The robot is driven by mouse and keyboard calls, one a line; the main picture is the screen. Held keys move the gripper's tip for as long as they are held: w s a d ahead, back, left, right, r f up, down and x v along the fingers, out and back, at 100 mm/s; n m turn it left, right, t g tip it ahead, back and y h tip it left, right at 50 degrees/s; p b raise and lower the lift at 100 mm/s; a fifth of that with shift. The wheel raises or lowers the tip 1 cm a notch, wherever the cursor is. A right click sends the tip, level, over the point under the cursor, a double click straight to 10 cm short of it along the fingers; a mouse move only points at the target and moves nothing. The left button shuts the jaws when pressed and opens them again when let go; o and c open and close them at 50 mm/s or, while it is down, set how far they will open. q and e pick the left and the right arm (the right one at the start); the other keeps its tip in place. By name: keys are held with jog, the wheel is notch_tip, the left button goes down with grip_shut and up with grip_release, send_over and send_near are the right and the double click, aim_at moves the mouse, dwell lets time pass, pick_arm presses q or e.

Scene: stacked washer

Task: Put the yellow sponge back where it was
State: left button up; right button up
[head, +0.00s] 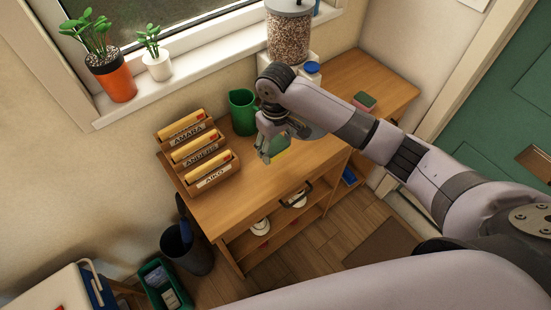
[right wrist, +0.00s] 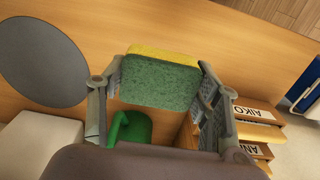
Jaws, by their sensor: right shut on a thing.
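The yellow sponge with a green scouring face (right wrist: 160,80) is between the two fingers of my right gripper (right wrist: 155,95) in the right wrist view. The gripper is shut on it. In the head view, my right gripper (head: 268,146) is over the wooden table (head: 255,190), in front of the green jug (head: 242,111) and right of the name-labelled trays. The sponge (head: 281,150) shows there partly behind the fingers. It appears to be above the tabletop, but the exact gap is unclear. My left gripper is out of view.
Three labelled wooden trays (head: 203,158) stand on the table's left. A grain dispenser (head: 289,35) stands at the back. A grey disc (right wrist: 42,60) lies near the gripper. The table's front is clear.

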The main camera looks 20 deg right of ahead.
aim_at(275, 145)
jog(key=shift+f, duration=3.6)
jog(key=o, duration=1.2)
jog(key=shift+f, duration=0.15)
notch_tip(275, 145, up, 12)
jog(key=shift+r, duration=0.2)
